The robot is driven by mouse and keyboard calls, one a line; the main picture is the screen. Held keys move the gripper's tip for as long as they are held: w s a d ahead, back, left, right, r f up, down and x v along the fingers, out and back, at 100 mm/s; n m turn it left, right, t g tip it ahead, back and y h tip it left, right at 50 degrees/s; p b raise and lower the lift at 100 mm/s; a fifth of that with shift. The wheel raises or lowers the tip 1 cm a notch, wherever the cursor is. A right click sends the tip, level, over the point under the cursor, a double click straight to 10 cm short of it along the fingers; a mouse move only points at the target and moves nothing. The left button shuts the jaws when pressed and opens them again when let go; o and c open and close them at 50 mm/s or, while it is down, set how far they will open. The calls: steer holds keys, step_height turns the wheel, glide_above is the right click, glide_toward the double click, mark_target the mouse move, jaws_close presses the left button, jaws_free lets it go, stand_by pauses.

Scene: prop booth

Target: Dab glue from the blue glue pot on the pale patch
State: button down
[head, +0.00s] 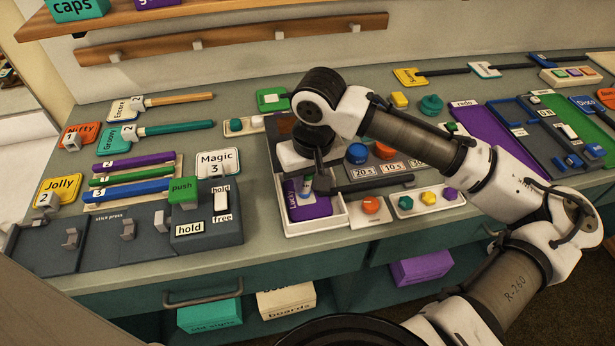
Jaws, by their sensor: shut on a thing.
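The blue glue pot (357,153) stands at the left of a row of round pots, behind a label reading 20 s. A purple sign (312,208) reading Lucky lies in a white tray (325,225) left of and in front of the pots. My gripper (312,177) points down over the sign, left of the blue pot. It is shut on a small, pale and teal thing (307,184), partly hidden by the fingers. I cannot make out the pale patch clearly there, nor tell whether the held thing touches the sign.
A dark bar (372,185) lies in front of the pots, its left end close to my gripper. A tray (400,211) of small coloured pieces is in front. The grey stick press (130,235) is at left. Signs and boards fill the right side. My arm crosses from the right.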

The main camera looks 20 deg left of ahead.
steer(key=shift+s+d, duration=0.15)
steer(key=shift+s, duration=0.05)
steer(key=shift+s+d, duration=0.15)
steer(key=shift+s, duration=0.05)
steer(key=shift+w, duration=0.15)
steer(key=shift+w+a+p, duration=0.25)
steer(key=shift+a+p, duration=0.05)
steer(key=shift+s, duration=0.1)
steer(key=shift+s+d, duration=0.25)
steer(key=shift+s, duration=0.05)
steer(key=shift+w+a+f+p, duration=0.1)
steer(key=shift+w+a+p, duration=0.2)
steer(key=shift+w, duration=0.1)
stand_by(0.4)
